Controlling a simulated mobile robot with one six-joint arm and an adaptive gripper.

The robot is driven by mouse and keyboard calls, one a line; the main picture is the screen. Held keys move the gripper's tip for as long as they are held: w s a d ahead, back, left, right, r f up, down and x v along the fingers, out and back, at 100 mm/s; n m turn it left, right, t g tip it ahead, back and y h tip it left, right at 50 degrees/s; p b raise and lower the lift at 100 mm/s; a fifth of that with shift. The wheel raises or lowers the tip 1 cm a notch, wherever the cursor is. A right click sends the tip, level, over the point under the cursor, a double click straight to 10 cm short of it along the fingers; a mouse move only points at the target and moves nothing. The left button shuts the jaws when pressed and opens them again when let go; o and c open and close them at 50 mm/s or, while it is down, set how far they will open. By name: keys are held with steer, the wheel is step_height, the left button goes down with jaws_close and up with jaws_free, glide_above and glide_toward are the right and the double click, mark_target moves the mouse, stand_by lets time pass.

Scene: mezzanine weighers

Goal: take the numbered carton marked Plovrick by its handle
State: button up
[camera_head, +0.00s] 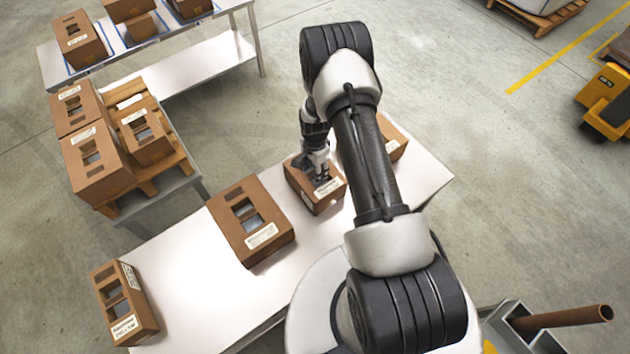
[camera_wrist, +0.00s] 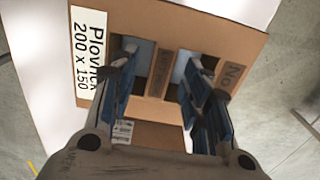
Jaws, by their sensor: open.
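The carton marked Plovrick shows in the wrist view (camera_wrist: 215,28), with a white label (camera_wrist: 88,50) reading "Plovrick 200 x 150". Its top has two openings with a brown handle strip (camera_wrist: 160,72) between them. My gripper (camera_wrist: 158,90) is open, one finger on each side of the strip, with the tips at the openings; I cannot tell how deep they reach. In the head view, my gripper (camera_head: 320,178) is over the same brown carton (camera_head: 320,200) on the white table, partly hiding its top.
On the same white table (camera_head: 185,275) stand a larger carton (camera_head: 227,218) and a tilted-looking carton (camera_head: 140,308) to the left, and one (camera_head: 392,148) partly behind my arm. More cartons (camera_head: 95,175) stand on a pallet at left. A yellow truck (camera_head: 603,100) is far right.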

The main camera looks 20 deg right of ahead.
step_height(320, 180, down, 2)
steer(key=shift+f, duration=0.25)
steer(key=shift+c, duration=0.3)
jaws_close()
steer(key=shift+r, duration=0.1)
stand_by(0.5)
